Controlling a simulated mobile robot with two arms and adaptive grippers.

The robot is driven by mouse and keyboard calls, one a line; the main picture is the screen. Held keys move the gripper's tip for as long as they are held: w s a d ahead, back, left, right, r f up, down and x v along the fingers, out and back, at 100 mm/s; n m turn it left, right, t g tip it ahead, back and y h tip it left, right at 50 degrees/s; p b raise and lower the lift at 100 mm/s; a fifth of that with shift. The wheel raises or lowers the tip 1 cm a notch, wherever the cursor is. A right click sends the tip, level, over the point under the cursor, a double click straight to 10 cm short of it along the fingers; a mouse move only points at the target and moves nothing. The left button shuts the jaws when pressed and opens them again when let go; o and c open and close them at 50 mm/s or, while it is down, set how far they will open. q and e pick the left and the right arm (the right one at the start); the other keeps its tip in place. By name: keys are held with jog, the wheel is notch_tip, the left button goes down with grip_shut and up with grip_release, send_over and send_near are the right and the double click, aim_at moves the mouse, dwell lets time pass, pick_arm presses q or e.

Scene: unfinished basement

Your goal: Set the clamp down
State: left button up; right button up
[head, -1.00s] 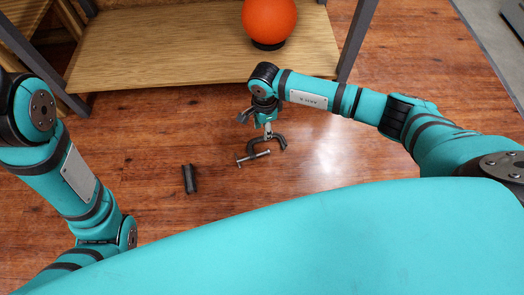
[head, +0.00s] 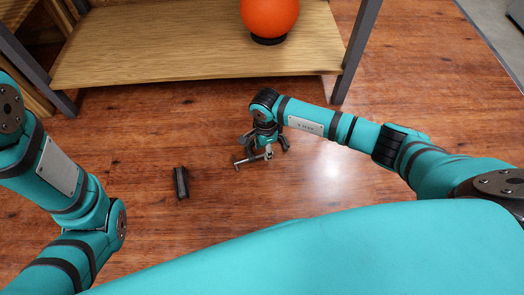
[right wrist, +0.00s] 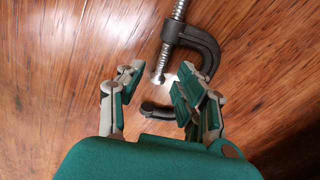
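The clamp is a dark grey C-shaped frame with a silver screw and a cross handle. In the head view its handle and screw (head: 250,159) show just below my right gripper (head: 266,146), low over the wooden floor. In the right wrist view the clamp's frame (right wrist: 200,42) runs behind one finger of my right gripper (right wrist: 158,88). The frame's other end shows between the fingers, which are spread apart with a gap. The clamp appears to rest on the floor. My left arm is at the left of the head view; its gripper is out of sight.
A small dark block-like object (head: 181,183) lies on the floor left of the clamp. A wooden shelf (head: 190,55) with dark metal legs stands behind, holding an orange ball (head: 269,14) on a dark ring. The floor around the clamp is mostly clear.

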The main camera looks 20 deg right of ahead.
notch_tip(320, 180, down, 2)
jog(key=shift+f+b, duration=0.2)
jog(key=shift+b, duration=0.35)
jog(key=shift+r, duration=0.1)
jog(key=shift+c, duration=0.2)
grip_shut()
